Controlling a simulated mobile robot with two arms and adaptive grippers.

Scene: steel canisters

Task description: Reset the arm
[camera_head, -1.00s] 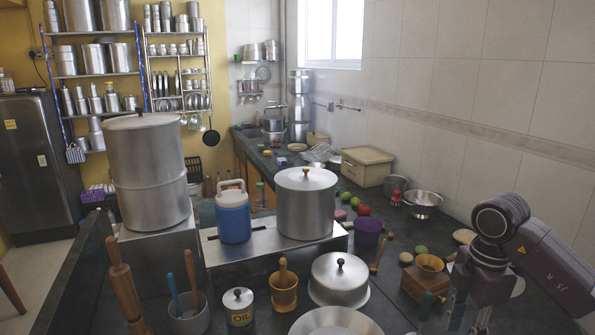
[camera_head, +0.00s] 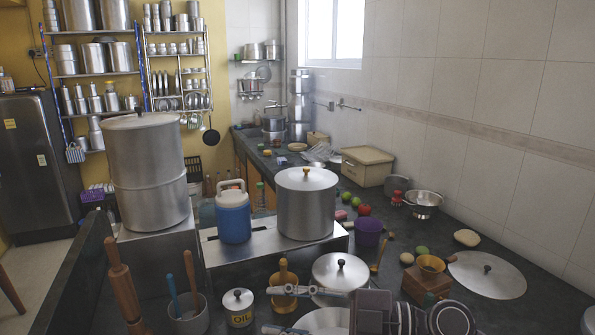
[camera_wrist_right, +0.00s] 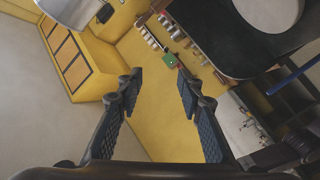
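My right gripper (camera_head: 275,310) is at the bottom middle of the head view, with its fingers pointing left over the front of the counter. The right wrist view also shows this gripper (camera_wrist_right: 157,80), its two dark fingers wide apart with nothing between them. In the head view it partly covers a brass mortar (camera_head: 284,302), a domed steel lid (camera_head: 338,269) and a steel plate or lid (camera_head: 328,318) at the bottom edge. I cannot tell if it touches them. My left gripper is not in view.
A tall steel canister (camera_head: 148,175) stands at the left on a metal stand. A blue-white jug (camera_head: 233,217) and a steel pot (camera_head: 306,207) stand on a low bench. An oil tin (camera_head: 238,308) is left of the gripper. A wooden grinder (camera_head: 426,281) and flat lid (camera_head: 487,275) lie right.

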